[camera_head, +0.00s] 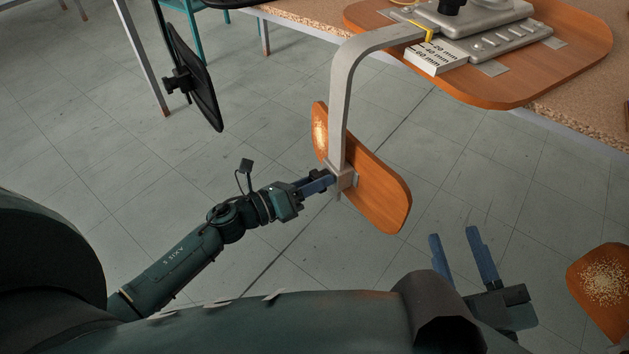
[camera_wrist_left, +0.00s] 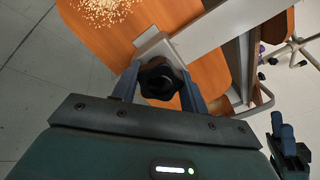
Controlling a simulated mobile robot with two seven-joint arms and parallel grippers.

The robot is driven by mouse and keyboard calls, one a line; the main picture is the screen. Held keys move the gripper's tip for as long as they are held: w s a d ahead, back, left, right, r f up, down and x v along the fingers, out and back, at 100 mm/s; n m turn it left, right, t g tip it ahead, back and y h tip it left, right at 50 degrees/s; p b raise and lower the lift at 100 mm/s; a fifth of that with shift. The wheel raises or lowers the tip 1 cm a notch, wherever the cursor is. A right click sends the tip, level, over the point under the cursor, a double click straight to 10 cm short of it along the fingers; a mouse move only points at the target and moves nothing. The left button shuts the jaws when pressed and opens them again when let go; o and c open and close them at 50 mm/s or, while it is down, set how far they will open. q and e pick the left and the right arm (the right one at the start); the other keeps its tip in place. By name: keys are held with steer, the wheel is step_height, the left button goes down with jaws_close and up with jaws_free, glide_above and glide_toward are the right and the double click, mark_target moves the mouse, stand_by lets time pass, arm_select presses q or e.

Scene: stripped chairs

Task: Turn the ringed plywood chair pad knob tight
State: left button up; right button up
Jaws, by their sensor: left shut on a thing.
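The orange plywood chair pad (camera_head: 380,195) hangs at the lower end of a bent grey metal bar (camera_head: 347,95), with a pale speckled patch at its left end. A clamp block (camera_head: 347,178) joins bar and pad. In the left wrist view a black lobed knob (camera_wrist_left: 160,80) sits at the clamp in front of the pad (camera_wrist_left: 120,35). My left gripper (camera_head: 325,182) is shut on the knob, one blue finger on each side of it. My right gripper (camera_head: 454,235) is open and empty, below and right of the pad, apart from it.
The bar rises to a plywood seat (camera_head: 500,95) on a chipboard bench (camera_head: 590,110), with metal hardware and a marked block (camera_head: 436,57) on top. A black pad (camera_head: 192,80) stands at upper left. Another speckled plywood piece (camera_head: 605,290) is at right. The tiled floor between is clear.

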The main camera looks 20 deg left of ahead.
arm_select(q)
steer(key=o, duration=1)
steer(key=p+v, duration=0.1)
steer(key=v, duration=1.2)
steer(key=shift+a, duration=0.15)
